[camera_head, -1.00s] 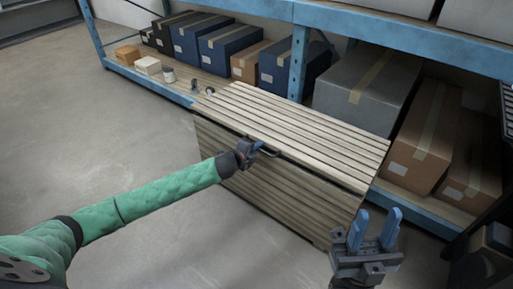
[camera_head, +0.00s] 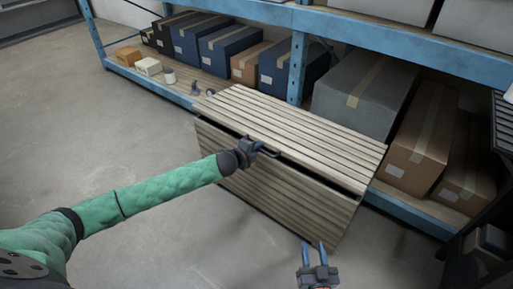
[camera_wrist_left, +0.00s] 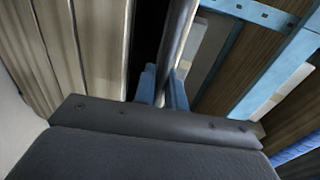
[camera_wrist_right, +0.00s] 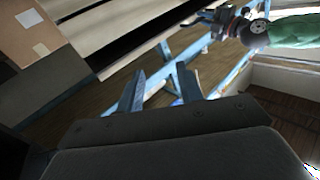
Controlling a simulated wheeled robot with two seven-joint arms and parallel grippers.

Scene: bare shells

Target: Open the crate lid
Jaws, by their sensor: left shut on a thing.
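The wooden slatted crate (camera_head: 275,195) stands on the floor in front of the shelf. Its lid (camera_head: 300,125) is slightly raised at the front, with a dark gap between lid and front wall. My left gripper (camera_head: 258,147) is shut on the metal handle (camera_head: 278,153) at the lid's front edge. In the left wrist view the grey handle bar (camera_wrist_left: 176,40) runs between the blue fingers (camera_wrist_left: 163,88). My right gripper (camera_head: 313,246) is open and empty, near the crate's lower right corner. Its spread blue fingers also show in the right wrist view (camera_wrist_right: 163,82). The crate's inside is hidden.
A blue shelf (camera_head: 297,65) runs close behind the crate, with blue bins (camera_head: 225,48), a grey box (camera_head: 365,95) and a cardboard box (camera_head: 418,140). A dark rack (camera_head: 503,125) stands at the right edge. The floor (camera_head: 110,140) left of the crate is clear.

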